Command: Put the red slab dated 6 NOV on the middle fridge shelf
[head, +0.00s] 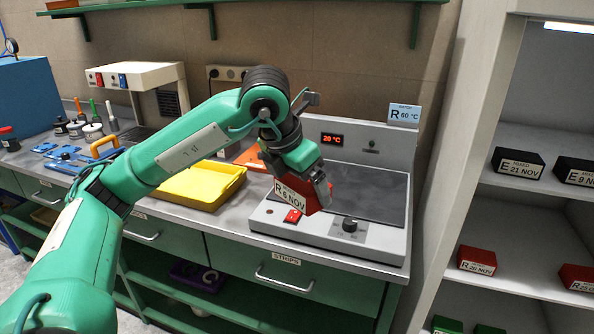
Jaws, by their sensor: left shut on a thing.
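The red slab (298,194) has a white label reading R 6 NOV. My left gripper (318,190) is shut on it and holds it above the front of the grey hot plate unit. The fridge stands open at the right. Its middle shelf (520,275) bears a red slab labelled R 20 NOV (477,261) at the left and another red slab (577,278) at the right, with clear shelf between them. My right gripper is not in view.
The upper fridge shelf (488,181) bears black slabs, and green slabs (447,325) sit lower down. The hot plate unit (330,235) shows 20 °C. A yellow tray (202,186) lies left of it. The fridge's pale side wall (462,130) stands between bench and shelves.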

